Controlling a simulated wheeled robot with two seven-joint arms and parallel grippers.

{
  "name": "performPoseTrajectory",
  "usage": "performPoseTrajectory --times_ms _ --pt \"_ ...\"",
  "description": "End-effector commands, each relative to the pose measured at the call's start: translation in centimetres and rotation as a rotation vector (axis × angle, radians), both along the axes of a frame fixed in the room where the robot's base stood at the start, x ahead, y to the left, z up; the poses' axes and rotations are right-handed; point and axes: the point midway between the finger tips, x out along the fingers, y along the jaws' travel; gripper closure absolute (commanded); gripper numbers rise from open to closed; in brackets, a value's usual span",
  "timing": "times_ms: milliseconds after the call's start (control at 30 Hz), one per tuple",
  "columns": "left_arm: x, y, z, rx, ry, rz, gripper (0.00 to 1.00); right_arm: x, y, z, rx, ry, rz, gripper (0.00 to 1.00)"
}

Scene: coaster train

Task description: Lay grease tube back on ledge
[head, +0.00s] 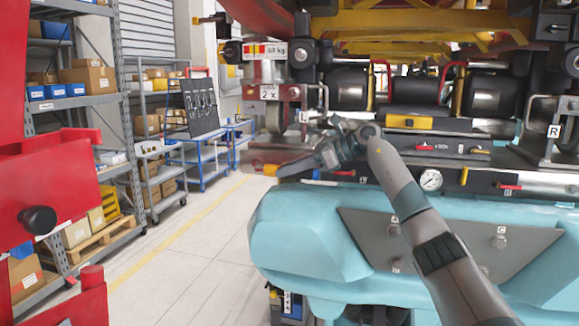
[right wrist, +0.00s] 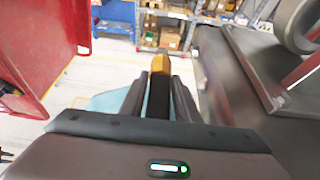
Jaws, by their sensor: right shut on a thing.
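My right gripper (head: 290,168) is shut on the grease tube, near the left end of the train's front. The tube's orange-yellow tip (head: 270,171) sticks out to the left past the fingers. In the right wrist view the tube shows a dark body (right wrist: 158,98) between the two fingers and an orange end pointing away. A grey metal ledge (right wrist: 225,88) runs close along the right of the gripper in that view. I cannot tell whether the tube touches it. The left gripper is not in view.
A light blue rounded body (head: 310,230) lies below the gripper. A pressure gauge (head: 430,180) and red levers sit to its right. A red structure (head: 50,150) stands at the left. Shelves with boxes (head: 90,75) and a blue cart (head: 205,150) stand behind open floor.

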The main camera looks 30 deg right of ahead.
Motion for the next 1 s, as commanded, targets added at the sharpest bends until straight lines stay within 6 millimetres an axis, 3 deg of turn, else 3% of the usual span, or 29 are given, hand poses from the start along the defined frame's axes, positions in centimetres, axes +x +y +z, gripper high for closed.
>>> performPoseTrajectory --times_ms 300,800,833,900,1000 --pt "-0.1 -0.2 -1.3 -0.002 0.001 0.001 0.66 0.0 0.0 -2.1 0.001 -0.002 0.000 1.00" --pt "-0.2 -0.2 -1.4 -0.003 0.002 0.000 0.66 0.0 0.0 -2.5 0.001 -0.003 -0.001 1.00" --pt "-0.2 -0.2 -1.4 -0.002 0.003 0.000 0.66 0.0 0.0 -2.5 0.001 -0.003 -0.001 0.66" --pt "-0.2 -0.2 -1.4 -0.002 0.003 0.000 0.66 0.0 0.0 -2.5 0.000 -0.002 -0.001 0.49" --pt "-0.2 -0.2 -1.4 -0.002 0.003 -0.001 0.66 0.0 0.0 -2.5 0.000 -0.002 -0.001 0.49"
